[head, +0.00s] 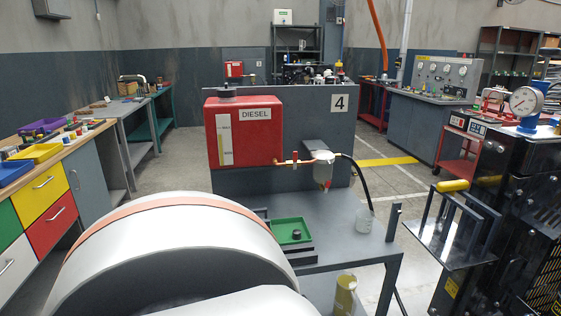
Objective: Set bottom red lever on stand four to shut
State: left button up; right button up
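Stand four (345,130) is a grey panel with a "4" label above a grey bench. A red DIESEL tank (255,150) with a sight gauge is mounted on its left part. A copper fuel line (285,163) runs right from the tank, with a small red lever (295,157) on it. It leads to a grey filter bowl (322,166). A small red part (327,183) shows at the bottom of the bowl, too small to tell its setting. A large white arm link of mine with an orange band fills the lower left foreground. Neither gripper shows.
A green tray (288,232) with a small dark part and a clear bottle (364,219) stand on the bench. A yellowish can (345,292) is lower down. A black engine unit (500,220) stands right, a workbench with drawers (45,190) left.

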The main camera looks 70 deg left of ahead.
aim_at(328, 183)
jog(key=u, duration=2)
